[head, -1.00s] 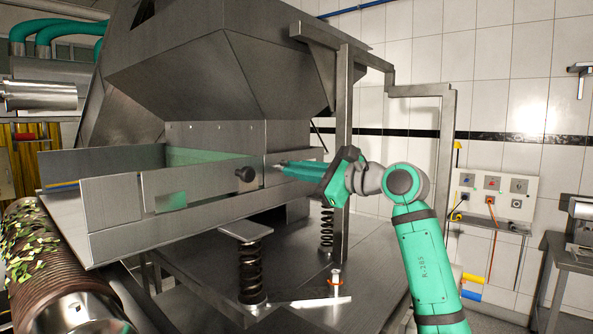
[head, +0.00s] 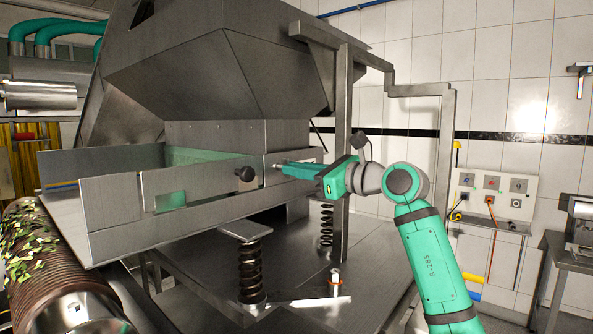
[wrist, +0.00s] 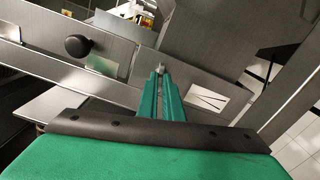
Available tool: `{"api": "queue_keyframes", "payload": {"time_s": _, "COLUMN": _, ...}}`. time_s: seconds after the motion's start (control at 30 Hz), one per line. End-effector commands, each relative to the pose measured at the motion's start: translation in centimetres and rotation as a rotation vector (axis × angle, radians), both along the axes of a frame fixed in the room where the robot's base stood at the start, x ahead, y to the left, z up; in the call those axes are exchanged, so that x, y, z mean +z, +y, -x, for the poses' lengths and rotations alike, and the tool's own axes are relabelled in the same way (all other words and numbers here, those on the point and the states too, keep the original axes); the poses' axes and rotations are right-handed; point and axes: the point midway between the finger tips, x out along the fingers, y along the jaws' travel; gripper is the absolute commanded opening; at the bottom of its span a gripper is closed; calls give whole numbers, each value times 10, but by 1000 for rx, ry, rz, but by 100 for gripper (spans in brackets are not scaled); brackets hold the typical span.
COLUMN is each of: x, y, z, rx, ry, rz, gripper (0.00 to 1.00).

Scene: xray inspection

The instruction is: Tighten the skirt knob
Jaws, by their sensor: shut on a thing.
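My gripper (head: 279,167) reaches in from the right to the steel side skirt (head: 110,200) of the machine. Its two long green fingers also show in the wrist view (wrist: 160,78), close together. They are shut on a small grey piece (wrist: 161,69) at the skirt face, which seems to be the skirt knob; the fingertips hide most of it. A round black knob (head: 245,174) sits on the skirt to the left, apart from the fingers. It also shows in the wrist view (wrist: 77,46).
A steel hopper (head: 220,80) hangs above the skirt. A steel post (head: 343,150) stands close behind my gripper. Coil springs (head: 250,270) are below. A ribbed roller (head: 45,265) with green scraps lies at lower left. A control panel (head: 495,195) is on the right wall.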

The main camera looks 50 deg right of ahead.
Motion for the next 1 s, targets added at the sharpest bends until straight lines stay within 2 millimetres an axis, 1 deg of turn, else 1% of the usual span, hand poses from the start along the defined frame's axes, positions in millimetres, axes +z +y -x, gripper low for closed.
{"api": "queue_keyframes", "payload": {"time_s": 1.0, "x": 2, "y": -1, "z": 1, "rx": -2, "ry": 77, "rz": -960, "gripper": 0}}
